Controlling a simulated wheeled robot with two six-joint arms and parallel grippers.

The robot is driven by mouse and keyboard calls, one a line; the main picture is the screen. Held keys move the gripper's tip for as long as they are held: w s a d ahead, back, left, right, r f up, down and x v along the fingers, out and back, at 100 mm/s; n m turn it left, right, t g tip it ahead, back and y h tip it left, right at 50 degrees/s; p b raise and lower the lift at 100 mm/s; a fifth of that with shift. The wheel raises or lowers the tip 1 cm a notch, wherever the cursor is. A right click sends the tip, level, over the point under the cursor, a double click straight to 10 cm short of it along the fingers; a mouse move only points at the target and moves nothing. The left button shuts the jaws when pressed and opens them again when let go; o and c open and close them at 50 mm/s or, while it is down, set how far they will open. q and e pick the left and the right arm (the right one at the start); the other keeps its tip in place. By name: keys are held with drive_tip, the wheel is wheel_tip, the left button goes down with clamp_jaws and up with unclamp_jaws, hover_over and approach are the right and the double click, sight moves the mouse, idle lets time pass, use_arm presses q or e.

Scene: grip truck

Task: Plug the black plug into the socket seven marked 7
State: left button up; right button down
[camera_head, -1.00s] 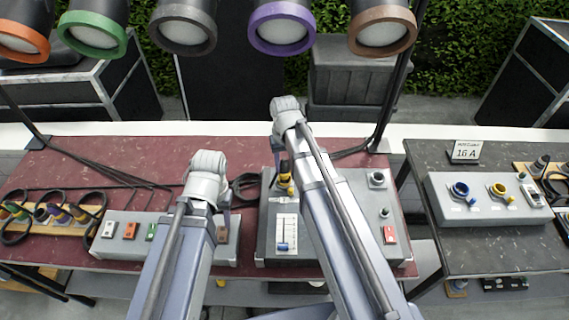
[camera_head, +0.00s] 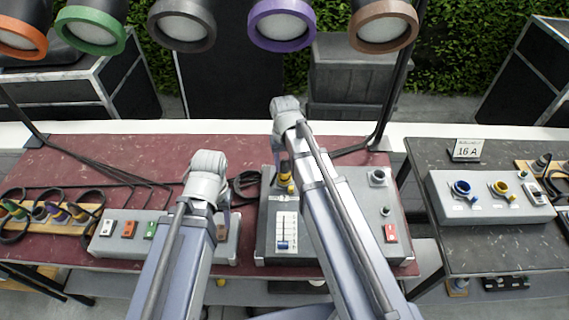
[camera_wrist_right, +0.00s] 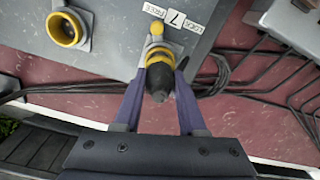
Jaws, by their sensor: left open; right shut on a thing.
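My right gripper (camera_wrist_right: 160,95) is shut on the black plug (camera_wrist_right: 159,78), which has a yellow band and shows between the fingers in the right wrist view. The plug's front end is at the socket marked 7 on the grey box, against or inside its mouth; how deep it sits is hidden. A yellow lever (camera_wrist_right: 157,29) stands beyond the plug, beside the label (camera_wrist_right: 176,19) reading FREE, 7, LOCK. In the head view, the plug and socket (camera_head: 285,180) are partly hidden by my right arm. My left gripper (camera_head: 222,226) is open over the switch box, mostly hidden by its arm.
An empty yellow-ringed socket (camera_wrist_right: 66,29) sits beside socket 7. Black cables (camera_wrist_right: 255,65) lie on the red table. A switch box (camera_head: 110,245) is at left, and a plug rack (camera_head: 85,225) further left. A second table at right holds a box with blue and yellow sockets (camera_head: 470,212).

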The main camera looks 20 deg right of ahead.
use_arm(q)
drive_tip(key=shift+f+b, duration=1.05)
drive_tip(key=shift+f, duration=0.1)
use_arm(e)
drive_tip(key=shift+f, duration=1.15)
drive_tip(key=shift+c, duration=0.4)
unclamp_jaws()
use_arm(q)
drive_tip(key=shift+r, duration=0.25)
use_arm(e)
drive_tip(key=shift+r, duration=0.25)
drive_tip(key=shift+r+p, duration=2.35)
drive_tip(key=shift+p, duration=0.25)
use_arm(q)
wheel_tip(320, 180, up, 5)
drive_tip(key=shift+f, duration=0.2)
